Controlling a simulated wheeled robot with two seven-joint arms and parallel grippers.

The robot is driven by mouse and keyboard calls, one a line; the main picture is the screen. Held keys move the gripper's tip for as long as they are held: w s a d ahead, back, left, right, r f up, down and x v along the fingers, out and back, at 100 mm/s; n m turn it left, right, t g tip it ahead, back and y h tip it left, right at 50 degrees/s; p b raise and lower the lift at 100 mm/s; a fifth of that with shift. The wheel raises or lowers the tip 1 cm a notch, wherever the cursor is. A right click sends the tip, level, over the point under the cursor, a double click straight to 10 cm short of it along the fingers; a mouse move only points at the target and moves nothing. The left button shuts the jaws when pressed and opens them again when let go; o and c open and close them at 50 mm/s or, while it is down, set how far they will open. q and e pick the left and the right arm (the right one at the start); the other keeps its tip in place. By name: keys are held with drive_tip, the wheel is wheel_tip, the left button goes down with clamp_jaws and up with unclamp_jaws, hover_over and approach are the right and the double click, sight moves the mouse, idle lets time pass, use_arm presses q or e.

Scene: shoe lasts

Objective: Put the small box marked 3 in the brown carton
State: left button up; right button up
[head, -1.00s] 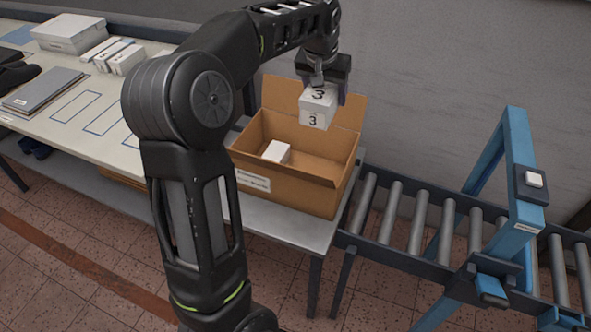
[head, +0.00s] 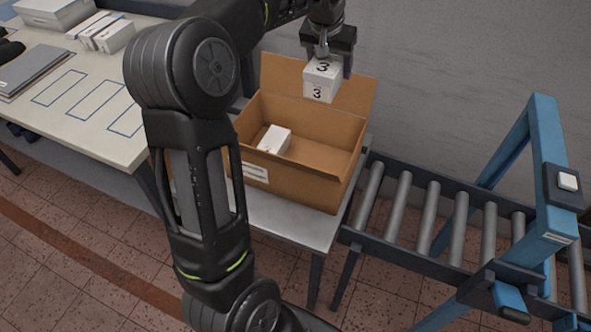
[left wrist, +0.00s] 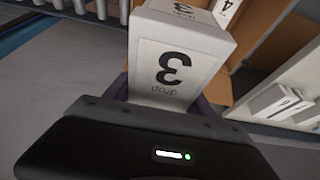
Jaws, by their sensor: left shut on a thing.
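The small white box marked 3 (head: 321,80) is held up above the open brown carton (head: 318,188). My left gripper (head: 328,62) is shut on it from above. In the left wrist view the box (left wrist: 175,62) shows its 3 close to the camera, and the carton's brown wall (left wrist: 268,45) shows behind it. The box is clear of the carton's walls. Another small white box (head: 274,140) lies inside the carton on its left side; in the left wrist view a box marked 4 (left wrist: 226,8) shows beyond the held box. My right gripper is not in view.
The carton stands on a grey stand (head: 290,215) beside a roller conveyor (head: 430,215) with a blue frame (head: 540,150). A table (head: 110,150) at left holds several small white boxes (head: 105,33) and a grey folder (head: 35,70). A wall is behind the carton.

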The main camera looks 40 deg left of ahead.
use_arm(q)
wheel_tip(320, 180, down, 20)
drive_tip(key=b, duration=1.2)
drive_tip(key=shift+f, duration=2.45)
drive_tip(key=shift+f, duration=0.1)
wheel_tip(320, 180, down, 5)
drive_tip(key=shift+r, duration=0.1)
